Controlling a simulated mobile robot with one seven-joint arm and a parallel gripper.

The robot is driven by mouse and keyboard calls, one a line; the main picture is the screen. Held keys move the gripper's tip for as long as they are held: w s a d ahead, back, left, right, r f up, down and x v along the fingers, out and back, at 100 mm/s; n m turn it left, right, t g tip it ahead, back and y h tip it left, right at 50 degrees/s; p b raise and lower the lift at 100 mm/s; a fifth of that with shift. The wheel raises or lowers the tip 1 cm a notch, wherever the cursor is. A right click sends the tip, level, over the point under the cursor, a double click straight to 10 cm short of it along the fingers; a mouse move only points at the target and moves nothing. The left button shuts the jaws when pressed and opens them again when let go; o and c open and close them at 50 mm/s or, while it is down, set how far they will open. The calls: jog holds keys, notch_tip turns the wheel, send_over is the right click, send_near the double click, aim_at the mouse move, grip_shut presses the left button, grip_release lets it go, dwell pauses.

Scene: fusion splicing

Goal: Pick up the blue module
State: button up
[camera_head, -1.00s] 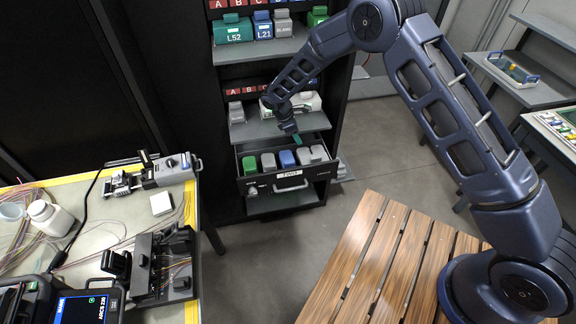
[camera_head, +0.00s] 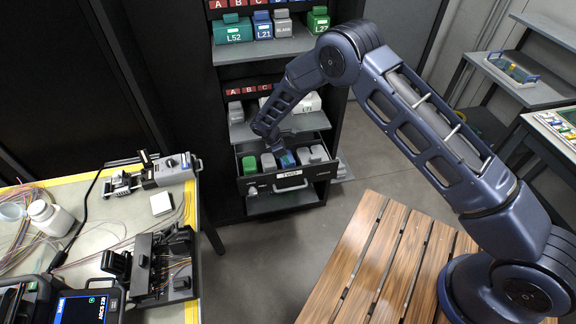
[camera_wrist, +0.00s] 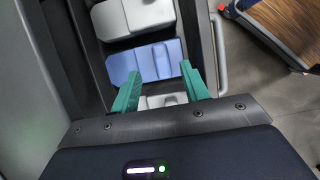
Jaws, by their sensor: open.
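The blue module (camera_head: 289,162) sits in the open drawer (camera_head: 292,183) of the black cabinet, in a row between grey modules. In the wrist view the blue module (camera_wrist: 150,58) lies just ahead of my gripper (camera_wrist: 160,68), its long side running across the picture. The two green fingers are apart, and their tips overlap the module's near part in the picture. I cannot tell whether they touch it. Nothing is held. In the head view my gripper (camera_head: 281,151) is right above the module and hides part of it.
In the drawer, a green module (camera_head: 249,168) stands at the left, with grey modules (camera_head: 268,161) on both sides of the blue one. The shelf (camera_head: 250,131) above the drawer is close to my arm. A wooden slatted table (camera_head: 365,265) stands in front.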

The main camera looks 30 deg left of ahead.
jog(key=x, duration=0.4)
jog(key=shift+s+f, duration=0.15)
jog(key=shift+f, duration=0.15)
jog(key=shift+c, duration=0.3)
grip_shut()
